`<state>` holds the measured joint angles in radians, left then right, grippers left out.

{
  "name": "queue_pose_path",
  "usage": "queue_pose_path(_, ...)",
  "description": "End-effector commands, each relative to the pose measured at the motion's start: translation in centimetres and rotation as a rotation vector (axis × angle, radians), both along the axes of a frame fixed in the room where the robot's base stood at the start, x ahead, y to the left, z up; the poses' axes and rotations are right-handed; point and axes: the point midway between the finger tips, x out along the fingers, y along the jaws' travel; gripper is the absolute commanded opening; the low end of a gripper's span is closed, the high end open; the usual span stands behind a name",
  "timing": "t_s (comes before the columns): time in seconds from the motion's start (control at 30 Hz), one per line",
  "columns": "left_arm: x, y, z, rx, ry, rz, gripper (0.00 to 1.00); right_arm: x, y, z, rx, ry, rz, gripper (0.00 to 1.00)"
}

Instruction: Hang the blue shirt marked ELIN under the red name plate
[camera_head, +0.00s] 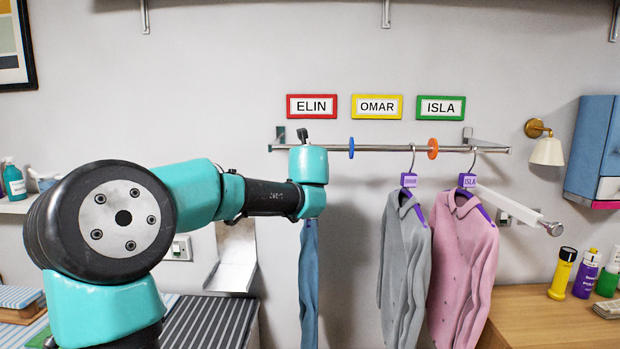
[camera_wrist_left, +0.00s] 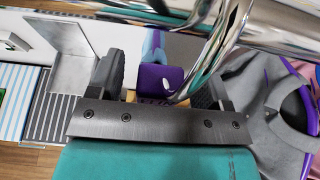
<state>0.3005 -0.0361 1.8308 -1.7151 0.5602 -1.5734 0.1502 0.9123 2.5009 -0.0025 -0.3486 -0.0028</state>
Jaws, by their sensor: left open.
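The red ELIN name plate (camera_head: 312,107) is on the wall above the left end of the chrome rail (camera_head: 370,147). The blue shirt (camera_head: 309,285) hangs below that part of the rail, its upper part hidden behind my left arm. My left gripper (camera_head: 303,136) is at the rail under the red plate. In the left wrist view its open jaws (camera_wrist_left: 160,85) stand on either side of the shirt's purple hanger tag (camera_wrist_left: 158,78). The chrome hook (camera_wrist_left: 207,50) rises from the tag to the rail; its seating is hard to tell. My right gripper is out of view.
A grey OMAR shirt (camera_head: 404,255) and a pink ISLA shirt (camera_head: 464,265) hang to the right. A blue ring (camera_head: 351,148) and an orange ring (camera_head: 432,148) divide the rail. A white bar (camera_head: 510,208) juts out at right.

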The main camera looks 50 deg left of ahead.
Motion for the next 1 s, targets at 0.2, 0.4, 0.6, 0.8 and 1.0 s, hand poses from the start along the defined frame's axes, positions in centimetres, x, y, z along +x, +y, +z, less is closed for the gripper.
queue_pose_path(0.2, -0.2, -0.3, 0.1, 0.0, 0.0, 0.0, 0.72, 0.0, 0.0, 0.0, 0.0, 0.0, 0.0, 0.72)
queue_pose_path(0.4, -1.6, -1.7, 1.0, 0.0, -0.003, -0.001, 0.72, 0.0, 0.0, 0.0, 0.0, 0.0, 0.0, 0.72)
queue_pose_path(0.6, -4.0, -4.2, 2.3, 0.0, -0.003, -0.003, 0.72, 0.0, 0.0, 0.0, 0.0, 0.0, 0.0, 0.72)
queue_pose_path(0.8, -6.3, -6.6, 3.7, -0.001, -0.004, -0.003, 0.72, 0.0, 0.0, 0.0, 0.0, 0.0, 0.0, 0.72)
queue_pose_path(1.0, -8.4, -8.8, 4.8, 0.0, -0.003, -0.003, 0.72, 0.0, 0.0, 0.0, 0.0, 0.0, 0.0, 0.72)
